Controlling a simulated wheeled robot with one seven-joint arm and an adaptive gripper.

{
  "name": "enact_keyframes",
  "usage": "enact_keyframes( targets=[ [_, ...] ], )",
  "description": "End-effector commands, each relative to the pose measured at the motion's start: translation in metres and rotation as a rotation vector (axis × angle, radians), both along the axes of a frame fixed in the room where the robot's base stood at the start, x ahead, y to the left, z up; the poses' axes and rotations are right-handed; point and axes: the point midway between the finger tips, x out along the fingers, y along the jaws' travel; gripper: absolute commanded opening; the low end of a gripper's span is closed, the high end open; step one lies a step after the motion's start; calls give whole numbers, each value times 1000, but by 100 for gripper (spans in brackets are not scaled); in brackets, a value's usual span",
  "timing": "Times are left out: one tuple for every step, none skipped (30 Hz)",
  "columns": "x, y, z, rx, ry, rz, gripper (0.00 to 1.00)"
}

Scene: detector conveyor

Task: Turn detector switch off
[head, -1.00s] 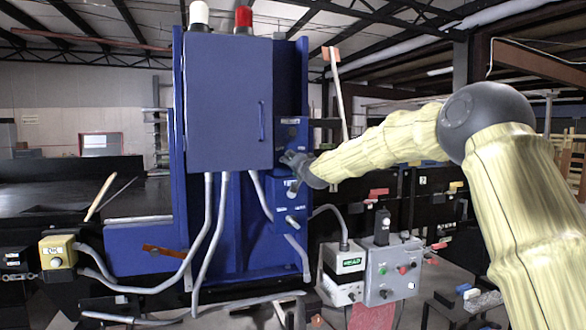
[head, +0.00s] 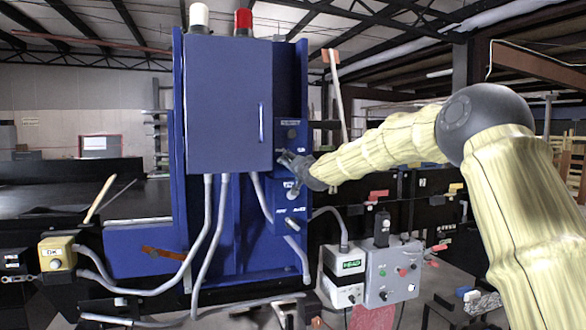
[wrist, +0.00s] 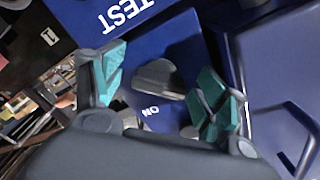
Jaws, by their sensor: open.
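The detector cabinet (head: 228,100) is a tall blue box in the middle of the head view. A blue switch panel (head: 290,133) runs down its right side. My gripper (head: 285,160) is in front of this panel and hides part of it. In the wrist view, a grey switch knob (wrist: 157,76) sits on the blue panel between the teal fingertips of my gripper (wrist: 161,72). The fingers are apart, one on each side of the knob, with gaps showing. An "ON" label (wrist: 150,111) is below the knob and "TEST" lettering (wrist: 130,14) above it, both rotated.
Grey conduits (head: 205,230) hang below the cabinet. A grey button box (head: 392,270) and a white box (head: 345,275) stand at lower right. A yellow button box (head: 57,252) is at lower left. The cabinet's raised edge (wrist: 285,70) lies right of my gripper in the wrist view.

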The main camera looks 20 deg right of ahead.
Motion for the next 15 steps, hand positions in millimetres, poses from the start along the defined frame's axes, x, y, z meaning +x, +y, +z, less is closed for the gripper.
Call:
enact_keyframes(
  targets=[
    [0,0,0,0,-1,-1,73],
    [-1,0,1,0,-1,0,73],
    [-1,0,1,0,-1,0,73],
    [-3,0,1,1,-1,0,73],
    [-4,0,1,1,-1,0,73],
    [-7,0,2,1,-1,0,73],
    [-10,0,2,1,-1,0,73],
    [-13,-1,3,1,-2,1,73],
    [-18,-1,2,1,-1,1,73],
    [-22,-1,2,1,-1,1,73],
    [-26,-1,2,0,-1,0,73],
    [-32,-2,2,0,-1,0,73],
    [-37,-2,2,0,-1,0,73],
    [-42,-3,2,0,-1,-1,73],
    [-48,-3,2,1,0,0,73]
  ],
)
